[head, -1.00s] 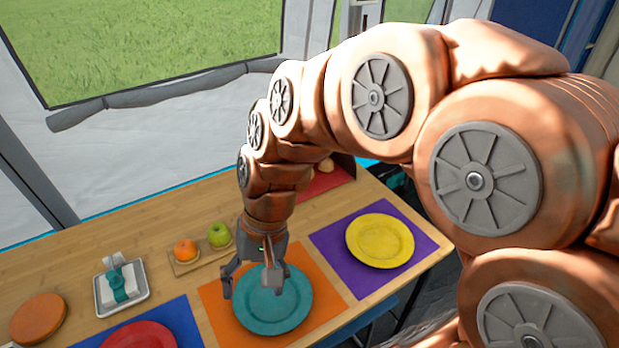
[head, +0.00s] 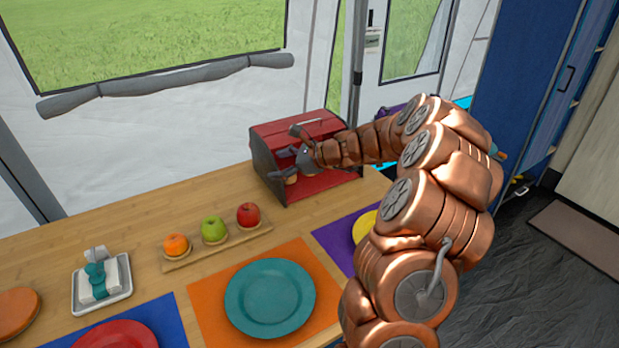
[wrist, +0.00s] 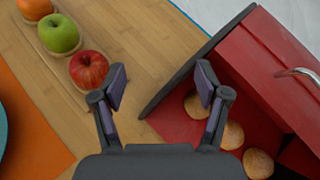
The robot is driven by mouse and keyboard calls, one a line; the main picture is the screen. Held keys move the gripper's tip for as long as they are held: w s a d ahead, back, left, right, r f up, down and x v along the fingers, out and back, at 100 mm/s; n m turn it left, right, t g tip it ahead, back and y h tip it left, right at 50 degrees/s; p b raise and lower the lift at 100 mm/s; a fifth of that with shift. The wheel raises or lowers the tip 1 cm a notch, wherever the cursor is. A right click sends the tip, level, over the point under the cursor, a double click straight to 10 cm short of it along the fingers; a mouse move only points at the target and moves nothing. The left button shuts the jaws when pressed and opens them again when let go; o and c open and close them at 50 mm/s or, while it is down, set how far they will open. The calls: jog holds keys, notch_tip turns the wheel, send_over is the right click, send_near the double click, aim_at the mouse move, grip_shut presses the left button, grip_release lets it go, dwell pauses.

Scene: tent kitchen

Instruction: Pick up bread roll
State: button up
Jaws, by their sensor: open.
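Bread rolls (wrist: 232,135) lie in a row on the red floor of a red bread box (wrist: 262,60) in the wrist view. In the head view the bread box (head: 290,136) stands at the back of the table, and a tan roll (head: 291,179) shows at its open front. My gripper (head: 283,164) is at the left of the box's front in the head view. In the wrist view my gripper (wrist: 160,82) is open and empty. Its right finger overlaps the rolls; its left finger is beside the red apple. The dark side wall shows between the fingers.
A red apple (head: 248,214), green apple (head: 214,229) and orange (head: 176,245) sit on a wooden board (head: 200,256) left of the box. A teal plate (head: 270,298), a yellow plate (head: 364,227) and a napkin tray (head: 102,290) are on the table.

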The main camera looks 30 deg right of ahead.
jog(key=d+f+m+t+h, duration=0.1)
jog(key=d+f+m, duration=0.1)
jog(key=d, duration=0.3)
jog(key=d+f+m+h+b, duration=0.1)
jog(key=d+f+m, duration=0.2)
jog(key=d, duration=0.3)
jog(key=d+f+m+t+h+b, duration=0.1)
jog(key=d+f+m+h, duration=0.1)
jog(key=d+f, duration=0.2)
jog(key=shift+d+t, duration=0.3)
jog(key=shift+d, duration=0.65)
jog(key=shift+w+d+f+m, duration=0.15)
jog(key=shift+w+d+m, duration=0.05)
jog(key=shift+m, duration=0.1)
jog(key=shift+r+x, duration=0.1)
jog(key=shift+x, duration=1.75)
jog(key=shift+r+x, duration=0.15)
jog(key=shift+x, duration=1.7)
jog(key=shift+w+d, duration=0.1)
jog(key=c, duration=0.6)
